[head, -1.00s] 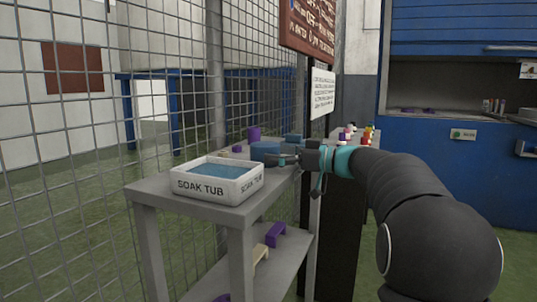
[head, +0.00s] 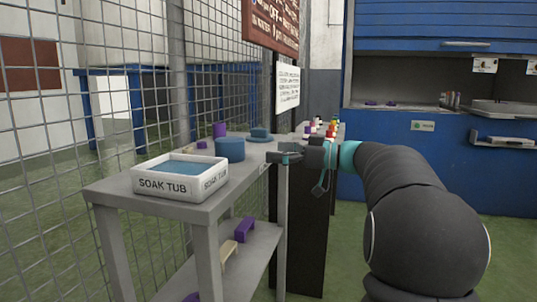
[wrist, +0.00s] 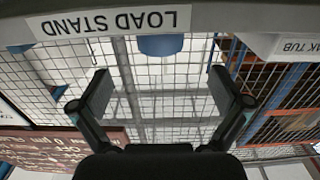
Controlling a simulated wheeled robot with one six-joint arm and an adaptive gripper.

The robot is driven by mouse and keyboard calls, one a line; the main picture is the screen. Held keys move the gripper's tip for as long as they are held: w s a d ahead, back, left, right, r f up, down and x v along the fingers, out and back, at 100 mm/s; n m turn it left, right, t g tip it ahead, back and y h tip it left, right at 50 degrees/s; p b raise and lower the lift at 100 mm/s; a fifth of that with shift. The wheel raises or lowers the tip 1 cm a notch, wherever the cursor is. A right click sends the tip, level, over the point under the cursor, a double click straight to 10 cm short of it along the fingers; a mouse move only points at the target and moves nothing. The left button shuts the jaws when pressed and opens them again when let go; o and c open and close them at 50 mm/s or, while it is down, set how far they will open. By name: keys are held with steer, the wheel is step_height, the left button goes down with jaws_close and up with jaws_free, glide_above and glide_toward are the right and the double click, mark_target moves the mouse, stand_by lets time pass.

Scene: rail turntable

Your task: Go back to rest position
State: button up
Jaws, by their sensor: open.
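My gripper (head: 290,157) is at the front edge of the grey stand (head: 240,193) in the head view, pointing left toward the mesh fence. In the wrist view my gripper (wrist: 165,95) is open, with nothing between its two fingers. That view is upside down and shows the stand's edge with a "LOAD STAND" label (wrist: 110,22). My black arm reaches in from the right of the head view.
On the stand are a white soak tub (head: 181,178) with blue liquid, a blue cylinder (head: 230,149), a purple cylinder (head: 219,130) and a blue lidded piece (head: 260,135). Purple and beige pieces lie on the lower shelf. A blue counter (head: 430,160) stands at right.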

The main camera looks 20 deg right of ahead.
step_height(320, 180, down, 11)
steer(key=d+m+g+h, duration=0.15)
steer(key=m+h, duration=0.25)
steer(key=m, duration=0.5)
steer(key=s+a+f+m+g+h+p, duration=0.25)
steer(key=s+f+m+h, duration=0.2)
steer(key=s+f, duration=0.4)
steer(key=s+a+f+g+h+p, duration=0.1)
steer(key=s+a+h+p, duration=0.15)
steer(key=s, duration=0.65)
steer(key=s+a+g+h+p, duration=0.2)
steer(key=s+h, duration=0.1)
steer(key=s, duration=0.6)
steer(key=s+a+r+n+t+p, duration=0.2)
steer(key=s+a+r+p, duration=0.1)
steer(key=s+a+r, duration=0.1)
steer(key=s+r, duration=0.1)
steer(key=s, duration=0.1)
steer(key=shift+s+a+r+n+h+p, duration=0.15)
steer(key=shift+s+a+n+h+p, duration=0.15)
steer(key=shift+a+n+p, duration=0.05)
